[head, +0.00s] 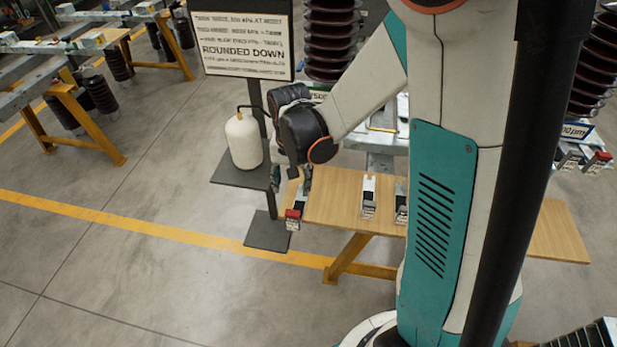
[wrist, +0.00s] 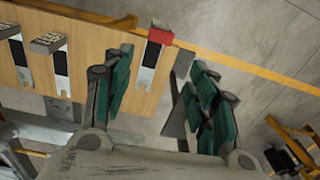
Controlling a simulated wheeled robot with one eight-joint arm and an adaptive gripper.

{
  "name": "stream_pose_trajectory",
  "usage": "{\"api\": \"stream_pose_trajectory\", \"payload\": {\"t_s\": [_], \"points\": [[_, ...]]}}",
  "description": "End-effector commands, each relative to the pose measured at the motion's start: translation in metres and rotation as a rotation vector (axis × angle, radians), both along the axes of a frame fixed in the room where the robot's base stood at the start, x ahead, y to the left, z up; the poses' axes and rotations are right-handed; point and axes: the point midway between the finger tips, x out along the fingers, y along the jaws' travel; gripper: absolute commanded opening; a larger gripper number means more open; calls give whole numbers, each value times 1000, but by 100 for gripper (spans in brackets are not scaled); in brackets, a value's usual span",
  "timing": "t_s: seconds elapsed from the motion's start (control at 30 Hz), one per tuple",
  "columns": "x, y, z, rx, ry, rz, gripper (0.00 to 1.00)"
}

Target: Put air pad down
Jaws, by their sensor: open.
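No part is plainly marked as the air pad. A slim part with a red end block and a pale label (head: 293,217) is at the left end of the wooden bench top (head: 330,205). It also shows in the wrist view (wrist: 159,37), between my finger lines and beyond them. My gripper (wrist: 163,85) is open, its green-padded fingers apart, with nothing seen held between them. In the head view my gripper is partly hidden at the bench's left end, close to the red-ended part. I cannot tell whether they touch.
Two black-and-white slim parts (head: 369,196) (head: 400,203) lie further right on the bench. A white bottle (head: 243,140) stands on a grey shelf (head: 238,176) left of my wrist. A sign (head: 242,40) rises behind it. Open floor lies left, crossed by a yellow line.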

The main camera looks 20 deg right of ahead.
Motion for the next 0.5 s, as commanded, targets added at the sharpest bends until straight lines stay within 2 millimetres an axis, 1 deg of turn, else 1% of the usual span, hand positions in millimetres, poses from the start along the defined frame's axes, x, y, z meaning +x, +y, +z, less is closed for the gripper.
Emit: {"api": "stream_pose_trajectory", "payload": {"t_s": [0.03, 0.2, 0.4, 0.5], "points": [[-6, 0, 16, -2, -25, 24, 53], [-23, 0, 62, -13, -117, 116, 53], [-49, 0, 107, -39, -223, 223, 53], [-64, 0, 125, -56, -277, 276, 53]]}}
